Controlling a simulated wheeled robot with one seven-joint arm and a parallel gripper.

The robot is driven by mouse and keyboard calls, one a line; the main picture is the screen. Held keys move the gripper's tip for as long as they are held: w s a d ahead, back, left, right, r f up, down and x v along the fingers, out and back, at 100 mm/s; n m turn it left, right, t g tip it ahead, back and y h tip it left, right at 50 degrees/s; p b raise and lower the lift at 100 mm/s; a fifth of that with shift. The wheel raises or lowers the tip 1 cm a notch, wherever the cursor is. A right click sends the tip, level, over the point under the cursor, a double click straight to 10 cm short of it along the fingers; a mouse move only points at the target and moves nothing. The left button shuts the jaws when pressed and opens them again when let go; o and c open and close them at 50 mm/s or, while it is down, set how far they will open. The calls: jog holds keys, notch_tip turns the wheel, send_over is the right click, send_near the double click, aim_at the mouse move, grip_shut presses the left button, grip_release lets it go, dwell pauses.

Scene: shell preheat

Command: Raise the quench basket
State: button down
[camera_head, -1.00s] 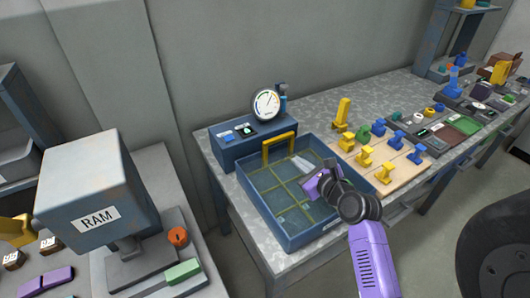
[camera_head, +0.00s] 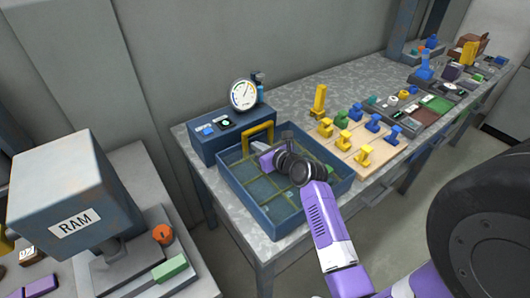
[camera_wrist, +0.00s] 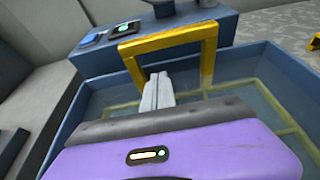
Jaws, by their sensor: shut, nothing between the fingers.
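The quench basket's yellow handle (camera_head: 257,134) stands up at the back of the blue tank (camera_head: 283,221). In the wrist view the handle (camera_wrist: 168,42) is an upright yellow arch. The yellow grid of the basket (camera_head: 250,186) lies low inside the tank. My gripper (camera_wrist: 159,80) is shut and empty, its grey fingers pointing at the handle. The fingertips appear just in front of the opening under the handle's bar; I cannot tell whether they touch it.
A blue control box with a gauge (camera_head: 243,94) stands behind the tank. A wooden board (camera_head: 379,161) with yellow, blue and green pieces lies to the right. The RAM press (camera_head: 77,212) stands on another bench at left.

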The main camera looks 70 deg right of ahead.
jog(key=shift+s+r+p, duration=0.15)
jog(key=shift+r+p, duration=0.2)
jog(key=shift+r, duration=1.3)
